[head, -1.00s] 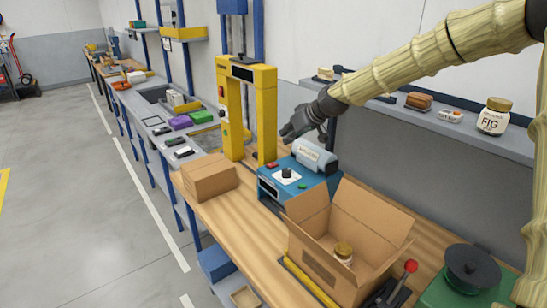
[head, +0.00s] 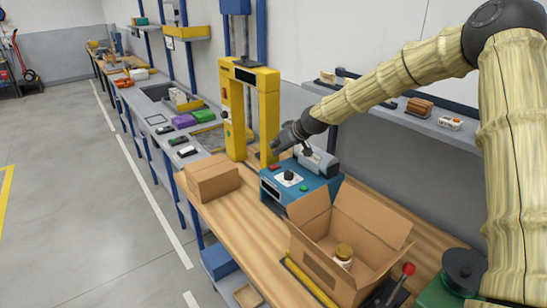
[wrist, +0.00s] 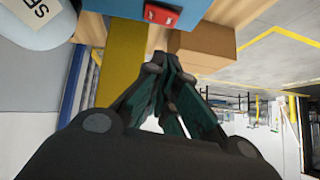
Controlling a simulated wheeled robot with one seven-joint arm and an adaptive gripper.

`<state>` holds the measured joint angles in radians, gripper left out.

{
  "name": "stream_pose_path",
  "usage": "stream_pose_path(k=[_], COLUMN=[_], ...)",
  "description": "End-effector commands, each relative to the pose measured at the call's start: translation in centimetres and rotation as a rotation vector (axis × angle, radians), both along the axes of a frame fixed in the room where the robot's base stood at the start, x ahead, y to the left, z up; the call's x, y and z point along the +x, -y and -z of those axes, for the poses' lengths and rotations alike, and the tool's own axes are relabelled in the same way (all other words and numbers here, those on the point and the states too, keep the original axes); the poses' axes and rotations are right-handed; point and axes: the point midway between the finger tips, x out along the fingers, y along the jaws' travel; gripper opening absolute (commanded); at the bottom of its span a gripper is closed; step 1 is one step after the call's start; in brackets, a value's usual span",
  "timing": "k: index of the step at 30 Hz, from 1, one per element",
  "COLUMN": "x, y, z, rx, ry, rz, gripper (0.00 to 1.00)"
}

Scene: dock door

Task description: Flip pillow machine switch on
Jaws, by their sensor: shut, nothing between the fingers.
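The pillow machine (head: 297,198) is a blue box on the wooden bench, with a white roll (head: 318,160) at its back. Its face carries a black knob (head: 288,175) on a white plate and a green button (head: 304,188). A red rocker switch (head: 273,167) sits at its top left corner. The switch shows large at the top of the wrist view (wrist: 162,15); its on or off state is unclear. My gripper (head: 275,150) is shut and empty, just above and behind the switch. In the wrist view its fingertips (wrist: 168,62) are apart from the switch.
A yellow frame (head: 233,110) stands close to the left of my gripper. A closed carton (head: 212,181) is left of the machine. An open carton (head: 310,255) with a jar (head: 343,254) stands in front. A shelf (head: 400,115) runs along the wall behind.

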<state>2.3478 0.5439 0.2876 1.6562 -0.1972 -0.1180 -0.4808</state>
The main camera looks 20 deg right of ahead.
Motion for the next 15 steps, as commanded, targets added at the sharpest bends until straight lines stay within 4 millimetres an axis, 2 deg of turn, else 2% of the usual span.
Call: stream_pose_path(k=[5, 15], x=[1.0, 0.8], y=[-0.6, -0.9], z=[1.2, 4.3], rx=[0.001, 0.000], ry=[-0.003, -0.001], rz=[0.000, 0.001], gripper=[0.00, 0.00])
